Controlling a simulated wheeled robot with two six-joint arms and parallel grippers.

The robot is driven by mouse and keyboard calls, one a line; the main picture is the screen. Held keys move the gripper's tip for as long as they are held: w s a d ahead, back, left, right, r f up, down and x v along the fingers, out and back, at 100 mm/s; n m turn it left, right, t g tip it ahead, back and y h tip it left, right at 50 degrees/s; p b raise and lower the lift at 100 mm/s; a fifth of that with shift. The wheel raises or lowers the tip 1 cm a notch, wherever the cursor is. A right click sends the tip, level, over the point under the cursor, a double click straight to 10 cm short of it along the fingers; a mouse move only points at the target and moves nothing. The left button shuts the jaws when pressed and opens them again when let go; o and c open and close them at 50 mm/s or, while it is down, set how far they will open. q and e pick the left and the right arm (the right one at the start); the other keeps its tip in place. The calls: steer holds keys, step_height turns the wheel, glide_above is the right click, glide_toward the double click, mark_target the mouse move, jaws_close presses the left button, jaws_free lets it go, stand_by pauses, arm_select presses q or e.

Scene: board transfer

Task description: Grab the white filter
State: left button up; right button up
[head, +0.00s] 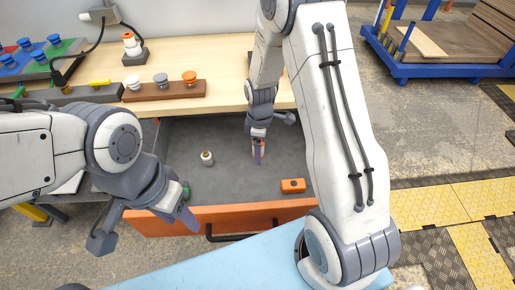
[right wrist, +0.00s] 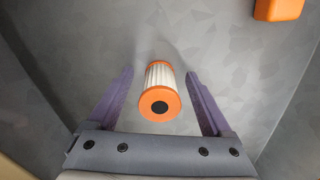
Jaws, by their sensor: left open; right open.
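The white filter (right wrist: 160,87) has pleated white sides and orange end caps, one with a dark centre. In the right wrist view it lies on the grey drawer floor, between the two purple fingers of my right gripper (right wrist: 160,88), with a gap on each side. My right gripper is open. In the head view my right gripper (head: 258,154) reaches down into the open drawer and mostly hides the filter. My left gripper (head: 145,226) is open and empty, over the left part of the drawer's orange front.
The open drawer (head: 205,217) also holds an orange block (head: 293,186), a small white-topped object (head: 207,157) and a green item (head: 186,190) near the left. The wooden worktop (head: 215,75) carries a brown rack (head: 165,91) with several knobs.

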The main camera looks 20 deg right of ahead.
steer(key=shift+f, duration=0.15)
jaws_close()
